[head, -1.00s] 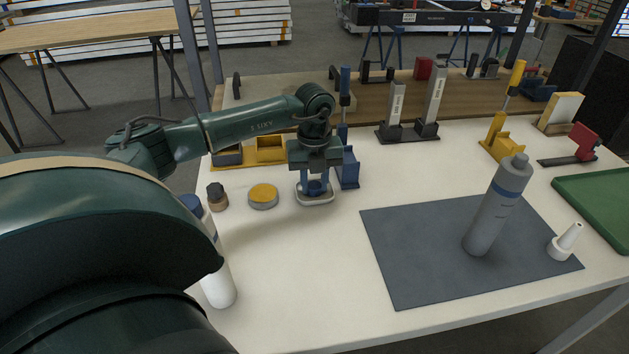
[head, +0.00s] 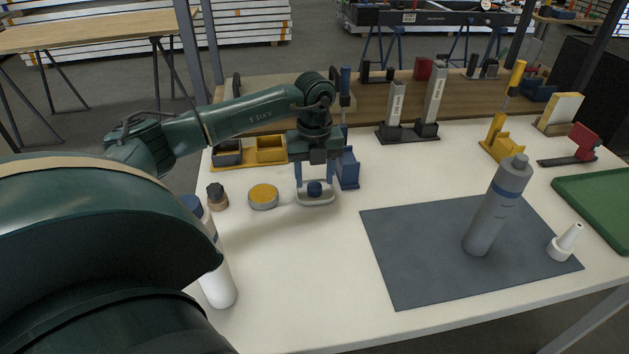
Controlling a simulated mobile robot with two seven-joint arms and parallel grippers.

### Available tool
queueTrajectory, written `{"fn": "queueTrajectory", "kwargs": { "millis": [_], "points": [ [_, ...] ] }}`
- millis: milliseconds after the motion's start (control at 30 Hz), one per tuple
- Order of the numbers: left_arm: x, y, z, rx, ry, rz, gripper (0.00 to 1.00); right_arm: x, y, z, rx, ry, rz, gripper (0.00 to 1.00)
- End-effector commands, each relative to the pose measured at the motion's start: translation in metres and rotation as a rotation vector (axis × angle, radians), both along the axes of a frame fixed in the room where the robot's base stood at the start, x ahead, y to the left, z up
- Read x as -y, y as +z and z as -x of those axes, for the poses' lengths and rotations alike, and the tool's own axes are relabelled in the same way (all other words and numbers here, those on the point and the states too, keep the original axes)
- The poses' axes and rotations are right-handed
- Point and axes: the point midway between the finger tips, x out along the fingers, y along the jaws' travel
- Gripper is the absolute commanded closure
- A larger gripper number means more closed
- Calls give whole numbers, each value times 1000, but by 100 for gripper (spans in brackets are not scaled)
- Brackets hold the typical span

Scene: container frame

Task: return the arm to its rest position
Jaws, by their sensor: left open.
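My left arm reaches in from the left over the table. Its gripper (head: 315,185) points straight down above the back-left part of the white table (head: 290,275). The gripper is open. A small blue round-topped thing (head: 314,189) shows between its fingers, above a pale oval dish or ring (head: 317,200). The fingertips appear close to this item; I cannot tell whether they touch it. My right gripper is not in view.
A white bottle (head: 219,285) stands partly behind my arm. A small brown jar (head: 217,197) and a yellow-topped tin (head: 263,196) stand left of the gripper. Yellow bins (head: 270,150) stand behind.

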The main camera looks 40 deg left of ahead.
Motion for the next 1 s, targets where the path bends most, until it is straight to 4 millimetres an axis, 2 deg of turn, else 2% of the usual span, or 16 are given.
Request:
{"fn": "queueTrajectory", "kwargs": {
  "millis": [33, 200, 400, 600, 1000],
  "points": [
    [0, 13, -1, 7, 0, 1, 50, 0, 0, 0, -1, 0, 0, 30],
    [0, 51, -1, 6, -1, 0, 50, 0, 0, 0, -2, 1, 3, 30],
    [0, 85, -1, 4, -1, 0, 50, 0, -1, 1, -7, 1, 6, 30],
    [0, 98, 0, 1, -1, 0, 50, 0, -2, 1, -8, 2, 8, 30],
    [0, 99, 0, 0, -1, 0, 50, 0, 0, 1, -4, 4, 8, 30]
  ]
}}
